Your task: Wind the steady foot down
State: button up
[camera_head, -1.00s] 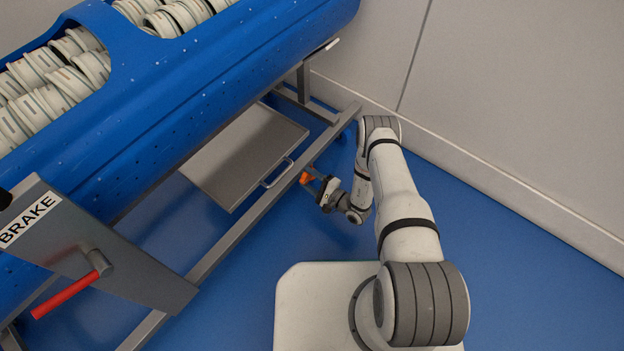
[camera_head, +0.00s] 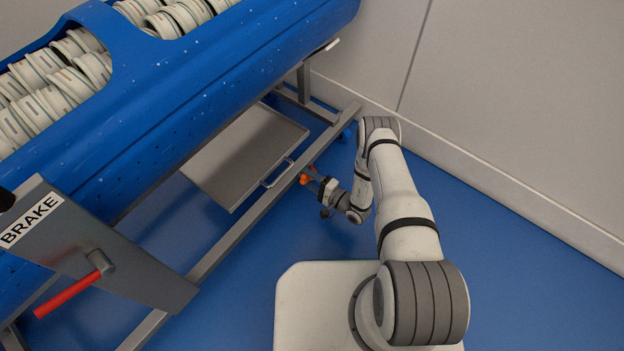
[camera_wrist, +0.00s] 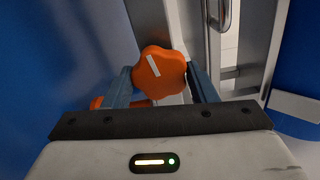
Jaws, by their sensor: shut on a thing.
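The steady foot's orange lobed knob (camera_wrist: 158,72) with a white pointer line shows in the wrist view, between the two fingers of my gripper (camera_wrist: 160,82). The fingers are shut on the knob from both sides. The white line runs slightly tilted from upright. In the head view the orange knob (camera_head: 305,179) is small, beside the frame's lower rail, with my gripper (camera_head: 312,180) at it. Another orange part (camera_wrist: 97,102) shows behind the left finger in the wrist view. The foot's lower end cannot be made out.
A blue perforated tub (camera_head: 190,90) holding white ringed parts lies on a grey frame (camera_head: 240,228). A metal tray (camera_head: 245,150) with a handle sits below it. A BRAKE plate (camera_head: 95,250) with a red lever (camera_head: 67,295) stands at left. Blue floor is clear toward the wall.

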jog(key=shift+s+a+f, duration=0.1)
jog(key=shift+s, duration=0.1)
jog(key=o, duration=1)
jog(key=shift+w, duration=0.1)
jog(key=shift+p+v, duration=1.15)
jog(key=shift+v, duration=2.8)
jog(key=shift+w, duration=0.1)
